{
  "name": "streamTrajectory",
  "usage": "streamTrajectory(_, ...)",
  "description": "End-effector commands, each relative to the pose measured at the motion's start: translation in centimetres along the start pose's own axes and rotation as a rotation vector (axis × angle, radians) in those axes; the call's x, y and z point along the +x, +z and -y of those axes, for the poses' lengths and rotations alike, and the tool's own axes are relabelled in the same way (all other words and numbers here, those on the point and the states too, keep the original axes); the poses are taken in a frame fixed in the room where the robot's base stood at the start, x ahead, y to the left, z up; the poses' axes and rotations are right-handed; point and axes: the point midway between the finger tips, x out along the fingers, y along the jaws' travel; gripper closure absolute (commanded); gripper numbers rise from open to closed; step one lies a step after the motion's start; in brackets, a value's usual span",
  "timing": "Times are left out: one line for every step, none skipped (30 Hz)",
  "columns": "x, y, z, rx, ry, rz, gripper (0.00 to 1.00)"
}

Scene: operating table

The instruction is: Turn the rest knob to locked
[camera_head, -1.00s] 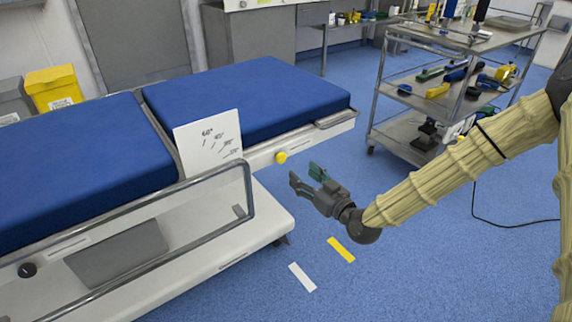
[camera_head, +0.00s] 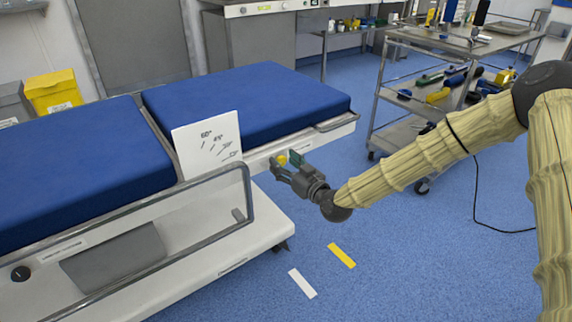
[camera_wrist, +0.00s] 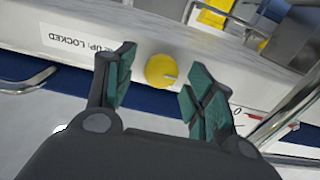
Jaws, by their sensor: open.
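The yellow round knob (camera_head: 281,159) is on the white side rail of the table's far section, partly hidden by my gripper in the head view. In the wrist view the knob (camera_wrist: 159,70) lies between my open fingers, with a pale mark on its right side. My gripper (camera_head: 285,166) is open, its green-padded fingers (camera_wrist: 163,74) on either side of the knob with gaps visible. I cannot tell how deep the fingers reach. A label (camera_wrist: 78,42) on the rail, partly hidden by a finger, reads "UP: LOCKED".
A white angle card (camera_head: 208,145) and a metal side rail (camera_head: 250,195) stand left of my gripper. The blue mattress (camera_head: 245,100) lies behind the knob. A steel trolley (camera_head: 385,80) with tools stands at the back right.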

Motion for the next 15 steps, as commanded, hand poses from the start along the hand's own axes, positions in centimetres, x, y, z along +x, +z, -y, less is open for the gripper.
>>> streamTrajectory(-0.02,0.0,-0.01,0.0,0.0,0.0,0.46)
streamTrajectory(-0.02,-0.01,-0.01,0.0,0.0,0.0,0.46)
streamTrajectory(-0.02,-0.01,-0.02,0.0,0.0,0.0,0.51)
streamTrajectory(-0.03,-0.01,-0.02,0.0,0.0,0.0,0.56)
streamTrajectory(-0.03,-0.01,-0.03,0.0,0.0,0.0,0.62)
streamTrajectory(-0.04,-0.01,-0.03,0.0,0.001,0.0,0.69)
streamTrajectory(-0.04,-0.01,-0.03,0.0,0.001,0.0,0.75)
streamTrajectory(-0.04,-0.01,-0.05,0.0,0.001,0.0,0.8)
streamTrajectory(-0.05,-0.01,-0.05,0.0,0.001,0.0,0.87)
streamTrajectory(-0.05,-0.01,-0.06,0.0,0.001,0.0,0.91)
streamTrajectory(-0.05,-0.01,-0.07,0.0,0.001,0.0,0.91)
streamTrajectory(-0.05,-0.01,-0.08,0.0,0.001,0.0,0.91)
streamTrajectory(-0.06,-0.01,-0.08,0.0,0.001,0.0,0.91)
streamTrajectory(-0.06,-0.02,-0.09,0.001,0.001,0.0,0.91)
streamTrajectory(-0.06,-0.02,-0.1,0.004,0.002,0.0,0.91)
